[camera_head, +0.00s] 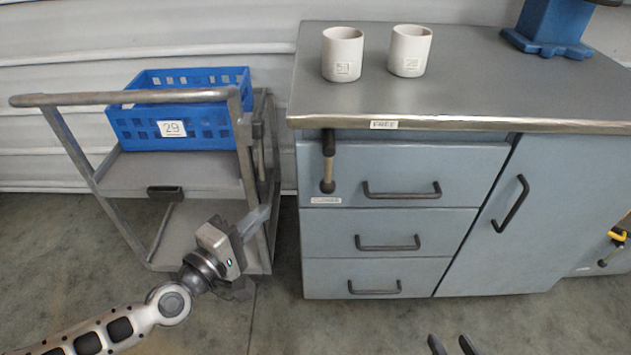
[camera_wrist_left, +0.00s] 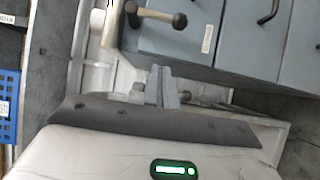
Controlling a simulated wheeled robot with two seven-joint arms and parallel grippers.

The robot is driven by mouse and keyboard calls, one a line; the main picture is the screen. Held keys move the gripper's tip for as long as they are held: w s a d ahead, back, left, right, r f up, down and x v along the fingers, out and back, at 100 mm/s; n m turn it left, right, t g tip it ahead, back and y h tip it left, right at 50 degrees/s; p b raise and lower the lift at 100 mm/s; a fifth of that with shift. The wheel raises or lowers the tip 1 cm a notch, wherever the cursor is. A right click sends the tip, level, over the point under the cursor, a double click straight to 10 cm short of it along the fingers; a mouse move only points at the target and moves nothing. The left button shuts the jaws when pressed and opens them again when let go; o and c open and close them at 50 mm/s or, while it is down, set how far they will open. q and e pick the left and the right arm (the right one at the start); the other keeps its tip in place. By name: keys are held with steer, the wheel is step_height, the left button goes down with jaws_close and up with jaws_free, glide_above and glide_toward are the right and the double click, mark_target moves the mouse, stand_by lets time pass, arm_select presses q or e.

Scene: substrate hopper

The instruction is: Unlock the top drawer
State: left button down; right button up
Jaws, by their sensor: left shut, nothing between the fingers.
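The top drawer (camera_head: 420,165) is the highest of the drawers in the grey-blue cabinet and looks closed, with a dark bar handle (camera_head: 402,190). At its left end is a lever (camera_head: 328,160) with a dark grip at the top, a pale rod and a dark round pivot below; it stands upright. The lever also shows at the top of the left wrist view (camera_wrist_left: 158,16). My left gripper (camera_head: 261,217) is shut and empty, left of and below the lever, apart from it. Its fingers show in the left wrist view (camera_wrist_left: 163,84). My right gripper (camera_head: 453,344) is open at the bottom edge.
A grey trolley (camera_head: 130,97) with a blue crate (camera_head: 200,80) stands left of the cabinet, close around my left gripper. Two white cups (camera_head: 342,55) and a blue stand (camera_head: 550,30) are on the worktop (camera_head: 470,75). The floor before the drawers is clear.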

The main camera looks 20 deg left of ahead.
arm_select(q)
glide_toward(328, 171)
steer(key=w+a+f, duration=0.2)
steer(key=w+a, duration=0.1)
steer(key=w, duration=0.3)
steer(key=d, duration=0.1)
steer(key=w+d+p, duration=0.1)
steer(key=d, duration=0.1)
steer(key=shift+d+r+p, duration=0.1)
steer(key=shift+d+p, duration=0.1)
steer(key=shift+p, duration=0.1)
steer(key=shift+d+f+b, duration=0.2)
steer(key=shift+b, duration=0.65)
